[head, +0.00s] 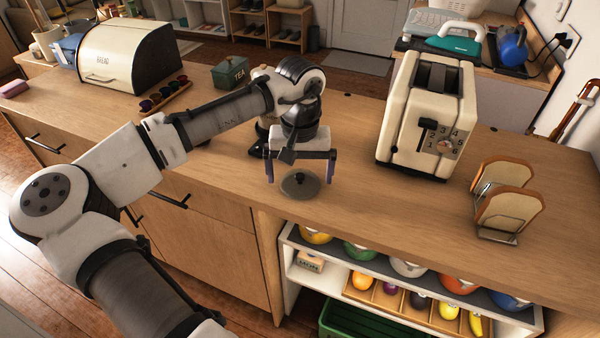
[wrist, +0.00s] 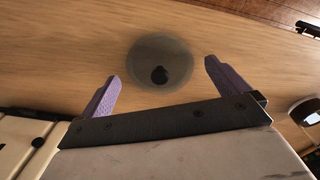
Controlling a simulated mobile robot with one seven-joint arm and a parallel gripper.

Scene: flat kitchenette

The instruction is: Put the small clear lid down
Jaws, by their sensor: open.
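The small clear lid (head: 299,186) lies on the wooden counter (head: 350,215) near its front edge, round and see-through with a dark knob on top. It also shows in the wrist view (wrist: 160,62), with the knob toward my gripper. My gripper (head: 301,176) is open above the lid, its purple-padded fingers apart on either side. In the wrist view my gripper (wrist: 162,85) holds nothing and its fingertips stand clear of the lid's knob.
A cream toaster (head: 425,115) stands to the right, with a toast rack (head: 500,200) holding bread beyond it. A green tea tin (head: 231,73), a capsule tray (head: 162,96) and a bread box (head: 130,55) are to the left. The counter right of the lid is clear.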

